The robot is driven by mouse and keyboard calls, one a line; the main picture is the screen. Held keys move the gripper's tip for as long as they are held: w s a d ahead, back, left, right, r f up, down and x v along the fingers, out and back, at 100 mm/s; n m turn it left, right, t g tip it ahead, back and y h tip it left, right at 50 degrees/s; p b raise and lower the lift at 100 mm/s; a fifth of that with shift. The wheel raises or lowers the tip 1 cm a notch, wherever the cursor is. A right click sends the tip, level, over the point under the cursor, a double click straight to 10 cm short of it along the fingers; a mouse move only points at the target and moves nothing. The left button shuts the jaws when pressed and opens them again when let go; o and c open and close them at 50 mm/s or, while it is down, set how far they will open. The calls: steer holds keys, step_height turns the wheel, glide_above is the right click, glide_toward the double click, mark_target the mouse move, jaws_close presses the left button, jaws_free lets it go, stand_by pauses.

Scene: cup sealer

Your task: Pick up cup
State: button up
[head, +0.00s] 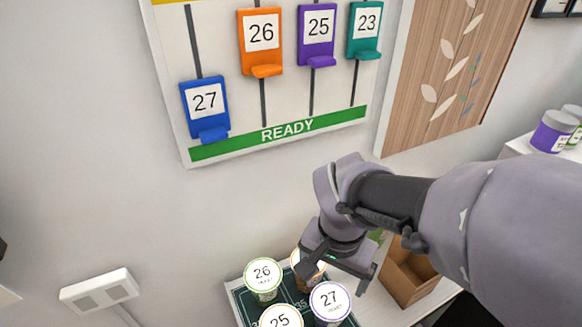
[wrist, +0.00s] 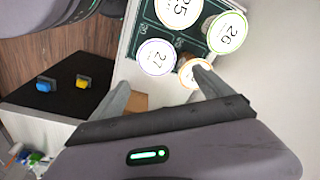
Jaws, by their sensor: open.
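My gripper (head: 336,276) is open and empty, above the right rear of a dark green tray (head: 241,303). Several lidded cups stand on the tray: cup 26 (head: 263,280) with a green rim, cup 25 (head: 281,318), cup 27 (head: 329,302) with a purple rim, and a brown-orange cup (head: 309,281) partly hidden by my left finger. In the wrist view, the orange-rimmed cup (wrist: 188,75) is partly covered by the right finger of my gripper (wrist: 160,77). Cup 27 (wrist: 156,57) lies just beyond the finger gap.
A cardboard box (head: 405,278) stands right of the tray. A wall board (head: 285,131) marked READY carries numbered sliders. In the wrist view, a black panel (wrist: 62,97) has blue and yellow buttons.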

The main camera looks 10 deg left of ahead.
mark_target(331, 302)
steer(key=shift+o, duration=0.4)
steer(key=f+b, duration=0.1)
steer(key=f, duration=0.3)
steer(key=f+b, duration=0.1)
steer(key=f, duration=0.3)
steer(key=w+f+b, duration=0.1)
steer(key=f, duration=0.2)
steer(key=shift+w+d+f+b, duration=0.1)
steer(key=shift+d+f+b, duration=0.05)
steer(key=shift+f+b, duration=0.2)
steer(key=f, duration=0.1)
steer(key=f+b, duration=0.1)
steer(key=f, duration=0.3)
steer(key=shift+w+d+f, duration=0.15)
steer(key=shift+d, duration=0.2)
steer(key=shift+w+f, duration=0.1)
steer(key=shift+f, duration=0.25)
steer(key=shift+c, duration=0.9)
steer(key=shift+r, duration=0.1)
steer(key=c, duration=1.7)
steer(key=shift+r, duration=0.1)
